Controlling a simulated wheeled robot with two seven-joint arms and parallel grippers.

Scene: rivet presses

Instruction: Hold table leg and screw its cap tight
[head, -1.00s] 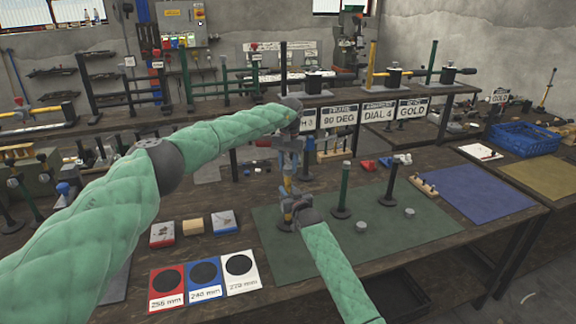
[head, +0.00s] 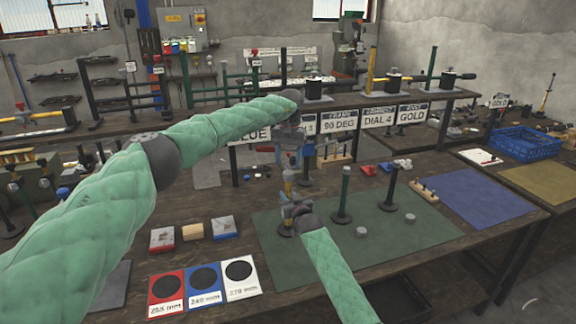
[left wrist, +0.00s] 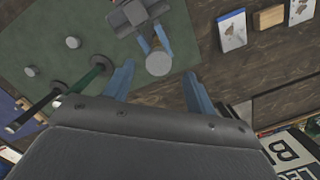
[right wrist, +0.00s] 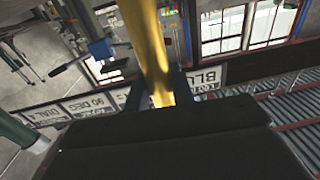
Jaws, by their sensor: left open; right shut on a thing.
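A yellow table leg (head: 288,188) stands at the left part of the dark green mat. My right gripper (head: 290,208) is shut around it; the leg also rises through the right wrist view (right wrist: 146,45). My left gripper (head: 288,160) is just above the leg's top, pointing down. In the left wrist view its two blue fingers (left wrist: 157,88) are spread apart and empty. A round grey cap (left wrist: 158,63) on the leg's top shows there, slightly beyond the line between the fingertips. In the head view the cap is hard to make out. How tight it sits cannot be told.
A green leg (head: 345,192) and a black leg (head: 391,182) stand to the right. Two loose grey caps (head: 361,231) (head: 410,218) lie on the green mat (head: 320,262). Coloured cards (head: 204,280) lie front left. A raised shelf with signs (head: 378,118) runs behind.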

